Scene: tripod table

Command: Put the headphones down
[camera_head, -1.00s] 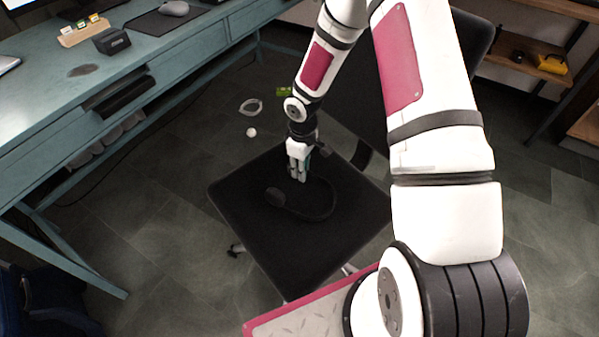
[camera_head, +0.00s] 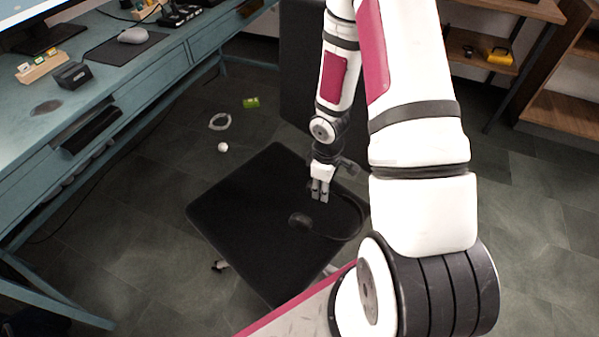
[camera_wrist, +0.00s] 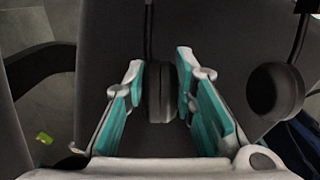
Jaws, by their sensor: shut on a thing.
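The black headphones (camera_head: 300,220) show over the right part of the dark chair seat (camera_head: 250,190) in the head view. One ear cup and the curved band (camera_head: 352,232) are visible there; I cannot tell whether they touch the seat. My gripper (camera_head: 320,192) points down over the seat's right side. In the wrist view, my gripper (camera_wrist: 160,85) is shut on one ear cup of the headphones (camera_wrist: 160,98), which sits between the teal-padded fingers. The other ear cup (camera_wrist: 274,92) hangs free to the right.
A teal desk (camera_head: 140,75) with a mouse (camera_head: 133,35) and a small dark box (camera_head: 73,75) runs along the left. A white ball (camera_head: 223,147), a pale ring (camera_head: 219,121) and a green item (camera_head: 251,102) lie on the floor. Shelves (camera_head: 480,50) stand at the back right.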

